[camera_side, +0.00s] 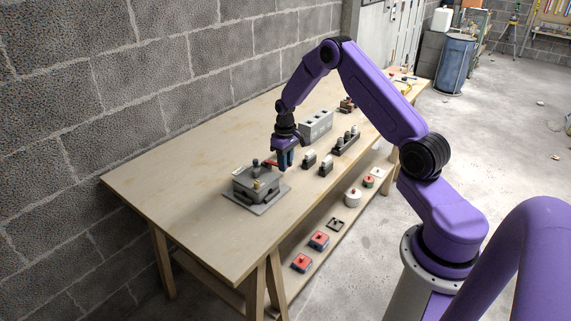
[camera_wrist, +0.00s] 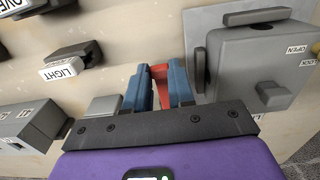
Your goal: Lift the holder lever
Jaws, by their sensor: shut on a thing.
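The holder is a grey box (camera_side: 256,187) on a flat grey base plate on the bench; it fills the right of the wrist view (camera_wrist: 245,70). A red lever (camera_side: 271,163) reaches from its upper side toward my gripper (camera_side: 286,166). In the wrist view my gripper's blue fingers (camera_wrist: 160,85) are shut on the red lever (camera_wrist: 160,73), beside the box wall. The lever's joint with the box is hidden in the wrist view.
Small dark blocks (camera_side: 326,166) stand just right of my gripper; one is labelled LIGHT (camera_wrist: 72,60). A grey box with holes (camera_side: 316,125) stands behind. The bench's (camera_side: 150,190) left part is clear.

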